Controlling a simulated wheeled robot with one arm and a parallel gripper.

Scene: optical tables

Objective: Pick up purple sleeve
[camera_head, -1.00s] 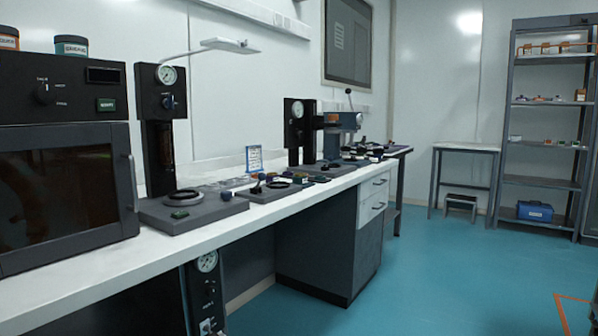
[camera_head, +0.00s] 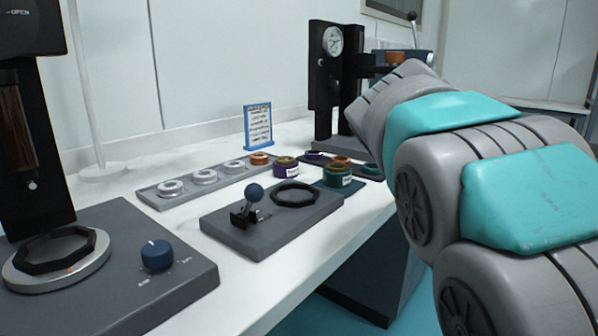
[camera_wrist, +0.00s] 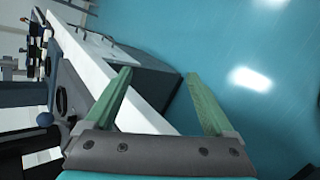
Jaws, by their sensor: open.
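A small purple ring-like piece (camera_head: 314,155) sits on a dark tray at the back of the bench in the head view; it may be the purple sleeve, but it is too small to be sure. A purple-and-yellow jar (camera_head: 286,168) stands just in front of it. My gripper (camera_wrist: 158,76) is open and empty in the wrist view, its two green fingers apart over the bench edge and the floor. In the head view my arm fills the right side, and the gripper itself does not show.
A grey plate with a blue-knobbed lever (camera_head: 254,192) and black ring lies in front. A grey strip tray (camera_head: 150,197) holds several round pieces. A green jar (camera_head: 338,176) stands right of the purple-and-yellow jar. A blue-framed sign (camera_head: 246,126) and gauge press (camera_head: 322,70) stand behind.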

